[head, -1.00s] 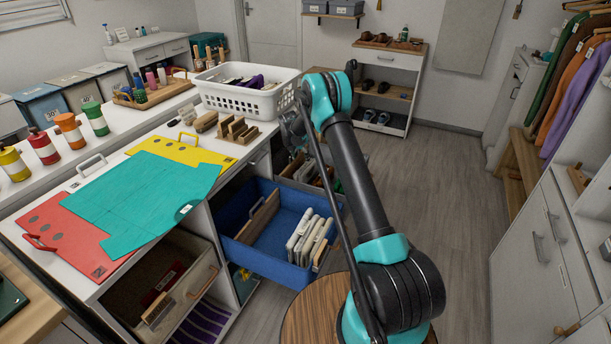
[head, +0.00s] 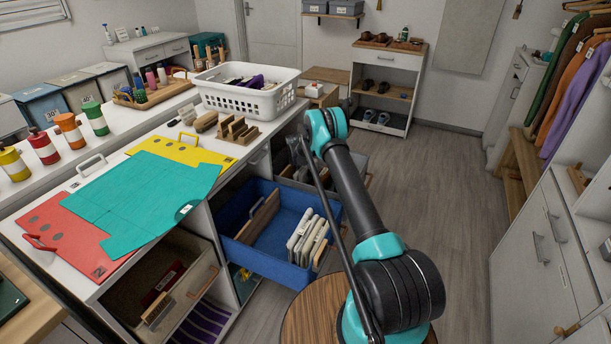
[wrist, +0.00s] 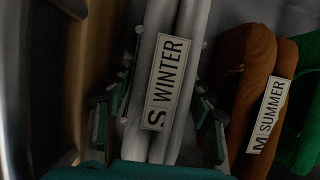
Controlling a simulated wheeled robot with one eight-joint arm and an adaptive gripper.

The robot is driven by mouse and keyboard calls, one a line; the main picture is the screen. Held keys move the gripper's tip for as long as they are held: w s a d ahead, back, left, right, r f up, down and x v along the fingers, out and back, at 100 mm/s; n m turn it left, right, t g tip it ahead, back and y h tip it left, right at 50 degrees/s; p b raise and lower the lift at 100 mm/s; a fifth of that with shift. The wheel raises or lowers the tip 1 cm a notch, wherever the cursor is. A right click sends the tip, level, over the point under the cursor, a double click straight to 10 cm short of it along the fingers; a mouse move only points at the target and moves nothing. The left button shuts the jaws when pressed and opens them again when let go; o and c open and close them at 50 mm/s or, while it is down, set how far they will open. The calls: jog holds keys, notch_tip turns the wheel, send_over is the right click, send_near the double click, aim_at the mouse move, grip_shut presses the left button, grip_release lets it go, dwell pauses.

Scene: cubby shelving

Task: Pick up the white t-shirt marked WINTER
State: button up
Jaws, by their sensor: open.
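The white t-shirt marked S WINTER (wrist: 183,22) is a folded, upright, pale bundle in the middle of the wrist view, in dim light. Its label faces my camera. My gripper (wrist: 163,95) is open, with one green-and-dark finger on each side of the white shirt. I cannot tell whether the fingers touch it. In the head view my gripper (head: 299,155) reaches down into a grey drawer (head: 350,172) behind the blue one. The white shirt cannot be made out there.
An orange-brown garment marked M SUMMER (wrist: 245,55) stands right of the white shirt, with a green one (wrist: 305,130) beyond. A wooden divider (wrist: 92,60) is on the left. The open blue drawer (head: 290,272) holds pale folded items. A white basket (head: 258,98) stands on the counter.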

jog(key=shift+w+d+f, duration=0.15)
jog(key=shift+f, duration=0.35)
jog(key=shift+c, duration=0.5)
jog(key=c, duration=0.8)
jog(key=shift+r, duration=0.15)
